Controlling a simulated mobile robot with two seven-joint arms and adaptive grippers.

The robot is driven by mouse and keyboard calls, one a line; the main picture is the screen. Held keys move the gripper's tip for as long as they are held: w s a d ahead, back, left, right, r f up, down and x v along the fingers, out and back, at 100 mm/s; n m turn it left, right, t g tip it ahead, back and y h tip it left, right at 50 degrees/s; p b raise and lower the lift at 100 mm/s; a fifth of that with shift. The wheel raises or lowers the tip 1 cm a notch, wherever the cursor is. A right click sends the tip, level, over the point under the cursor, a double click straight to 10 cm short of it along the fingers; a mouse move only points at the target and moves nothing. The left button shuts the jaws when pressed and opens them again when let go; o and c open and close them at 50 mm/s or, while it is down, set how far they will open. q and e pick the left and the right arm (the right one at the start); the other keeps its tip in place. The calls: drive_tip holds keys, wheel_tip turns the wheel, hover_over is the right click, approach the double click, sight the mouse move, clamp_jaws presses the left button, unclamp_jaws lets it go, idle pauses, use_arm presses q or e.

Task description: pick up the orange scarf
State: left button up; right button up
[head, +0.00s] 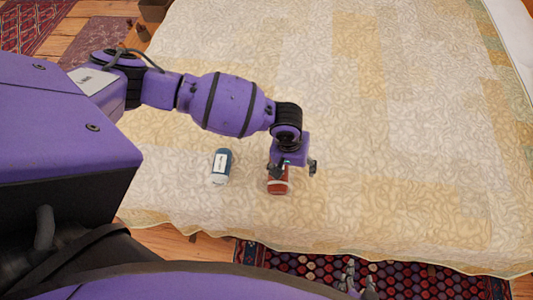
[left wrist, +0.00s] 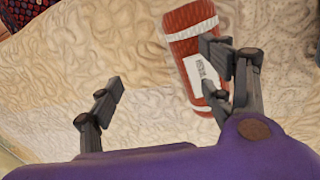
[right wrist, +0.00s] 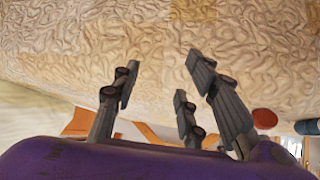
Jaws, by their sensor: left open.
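A red-orange roll (head: 278,186) with white bands and a white label lies on the bed; it is the only thing near the scarf's colour. My left gripper (head: 294,169) is open above it and hides its far end. In the left wrist view, the roll (left wrist: 192,50) sits behind the right-hand fingers, off to the right of the gap between the jaws (left wrist: 160,82). Nothing is between them. My right gripper (head: 357,279) is low, beyond the bed's near edge; in the right wrist view its fingers (right wrist: 160,85) are apart and empty. A red round end (right wrist: 264,118) shows there.
A blue roll (head: 221,167) with a white label lies left of the red-orange one. The patterned bedspread (head: 400,120) is otherwise clear. A dark patterned rug (head: 310,268) lies on the floor by the bed's near edge. A brown box (head: 153,10) stands at the far left.

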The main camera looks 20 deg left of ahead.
use_arm(q)
drive_tip(key=a, duration=0.2)
drive_tip(key=w+a+n+y, duration=0.1)
drive_tip(key=w+a+r+n, duration=0.1)
drive_tip(key=a, duration=0.1)
drive_tip(key=shift+w+a+r+y, duration=0.1)
drive_tip(key=shift+w+a+y, duration=0.1)
drive_tip(key=shift+a+y, duration=0.2)
drive_tip(key=shift+f, duration=0.35)
drive_tip(key=f, duration=0.2)
drive_tip(key=f+b, duration=0.1)
drive_tip(key=f, duration=0.3)
drive_tip(key=shift+w+d+f, duration=0.1)
drive_tip(key=shift+w+f, duration=0.15)
drive_tip(key=shift+f, duration=0.1)
drive_tip(key=c, duration=1.3)
drive_tip(key=shift+r, duration=0.15)
